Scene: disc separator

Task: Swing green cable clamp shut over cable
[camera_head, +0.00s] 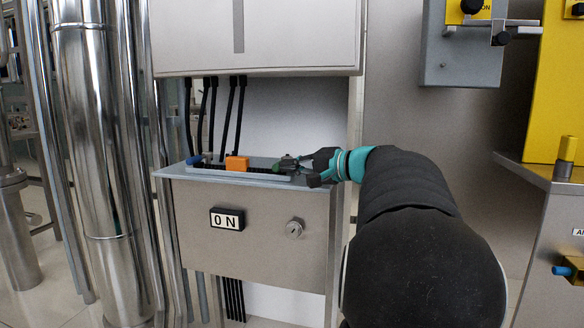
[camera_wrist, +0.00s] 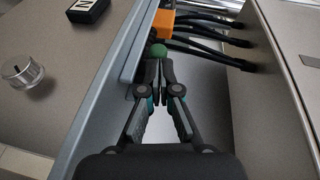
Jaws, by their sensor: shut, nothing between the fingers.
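The green cable clamp (camera_wrist: 158,50) shows in the wrist view as a rounded green piece just beyond my fingertips, beside the orange block. In the head view the green clamp (camera_head: 287,161) sits at the right end of the strip on the cabinet ledge, partly hidden by my gripper. My gripper (camera_head: 291,163) reaches in from the right, and its closed fingertips (camera_wrist: 161,62) are at or very near the green piece. Nothing shows between the fingers. Black cables (camera_wrist: 205,40) run beside the orange block. I cannot tell which cable lies under the green clamp.
An orange block (camera_head: 237,163) and a small blue piece (camera_head: 193,160) sit on the same strip. The cabinet front below has an ON label (camera_head: 227,219) and a round knob (camera_head: 295,228). A white box (camera_head: 258,40) hangs above. Steel pipes stand at the left.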

